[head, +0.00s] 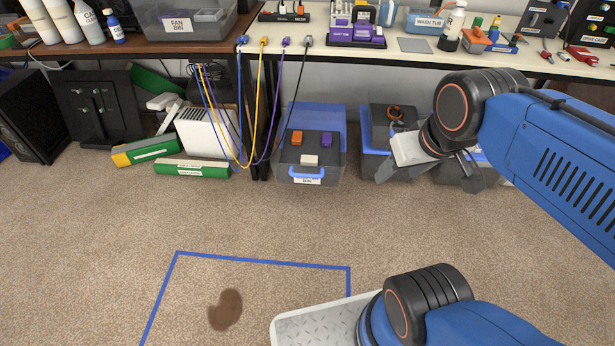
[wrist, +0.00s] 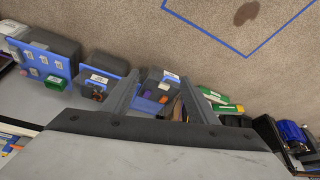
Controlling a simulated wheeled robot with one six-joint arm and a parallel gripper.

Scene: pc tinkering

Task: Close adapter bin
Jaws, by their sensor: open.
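The adapter bin (head: 284,170) is a dark, see-through box on the carpet below the workbench, with a blue handle and white label on its front. Its blue lid (head: 320,116) stands raised at the back, so the bin is open. An orange, a purple and a pale adapter show inside. My gripper (head: 430,176) is open and empty, in the air to the right of the bin and apart from it in the head view. In the wrist view the bin (wrist: 153,78) shows upside down, beyond and between the open fingers (wrist: 159,74).
Another blue and dark bin (head: 371,165) stands to the right, partly behind my gripper. Cables (head: 243,120) hang from the bench edge by a leg left of the adapter bin. Green boxes (head: 190,168) lie further left. The carpet (head: 230,220) in front is clear, with blue tape and a brown stain.

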